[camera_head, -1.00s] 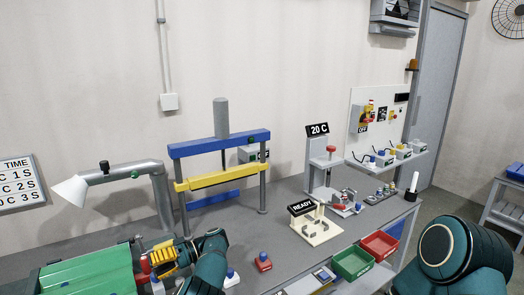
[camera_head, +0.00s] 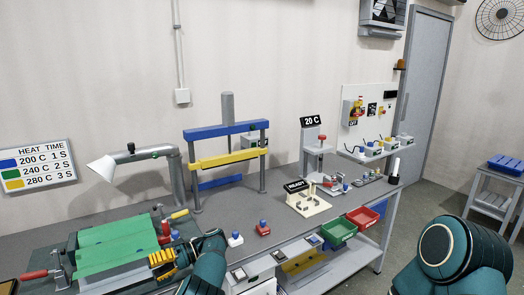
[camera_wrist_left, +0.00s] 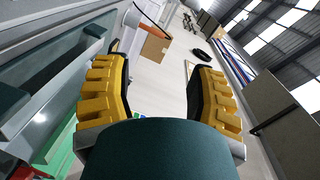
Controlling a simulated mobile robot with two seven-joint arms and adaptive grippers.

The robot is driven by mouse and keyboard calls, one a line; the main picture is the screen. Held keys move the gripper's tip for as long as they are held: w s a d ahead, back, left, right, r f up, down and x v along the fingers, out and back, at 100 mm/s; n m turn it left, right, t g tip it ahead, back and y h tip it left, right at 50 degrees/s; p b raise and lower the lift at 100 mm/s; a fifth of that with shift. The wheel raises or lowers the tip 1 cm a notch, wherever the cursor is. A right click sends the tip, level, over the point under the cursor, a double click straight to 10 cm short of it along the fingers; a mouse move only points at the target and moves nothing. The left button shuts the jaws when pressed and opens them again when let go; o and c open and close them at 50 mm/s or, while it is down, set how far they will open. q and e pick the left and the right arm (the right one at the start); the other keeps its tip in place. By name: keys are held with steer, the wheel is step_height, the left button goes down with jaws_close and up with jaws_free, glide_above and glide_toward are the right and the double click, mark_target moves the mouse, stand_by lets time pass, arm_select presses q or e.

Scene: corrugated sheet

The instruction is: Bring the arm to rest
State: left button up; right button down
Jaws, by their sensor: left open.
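My left gripper (camera_head: 162,262) is low left in the head view, its yellow fingers beside the near right corner of a green-topped fixture (camera_head: 112,246). In the left wrist view my left gripper (camera_wrist_left: 160,88) has its two yellow finger pads spread wide, with nothing between them. The green fixture's edge also shows at that view's lower left (camera_wrist_left: 60,155). I cannot tell whether the fingers touch the fixture. My right arm (camera_head: 452,256) shows as a teal link at the lower right; its gripper is out of frame.

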arm_select(q)
steer(key=s+a+f+m+t+h+b, duration=0.1)
steer(key=s+a+f+m+h, duration=0.15)
steer(key=f, duration=0.45)
steer(key=s+a+f+m+t+h+b, duration=0.1)
steer(key=a+f, duration=0.3)
steer(key=f, duration=0.3)
steer(key=s+d+f+m+t+h+b, duration=0.1)
steer(key=s+d+f+m+h, duration=0.15)
steer(key=s+f, duration=0.35)
steer(key=s+d+f+m+t+h+b, duration=0.15)
steer(key=s+d+f+h, duration=0.25)
steer(key=f, duration=0.5)
steer(key=s+d+t+h+b, duration=0.2)
steer(key=s+d+t+h, duration=0.1)
steer(key=s+d, duration=0.4)
steer(key=s+d+r+t+h+b, duration=0.1)
steer(key=s+d+t+h+b, duration=0.2)
steer(key=d, duration=1.1)
steer(key=s+h, duration=0.2)
steer(key=s, duration=0.2)
steer(key=shift+s+d+r, duration=0.15)
steer(key=shift+s+r, duration=0.05)
steer(key=shift+s, duration=0.15)
steer(key=shift+m, duration=0.25)
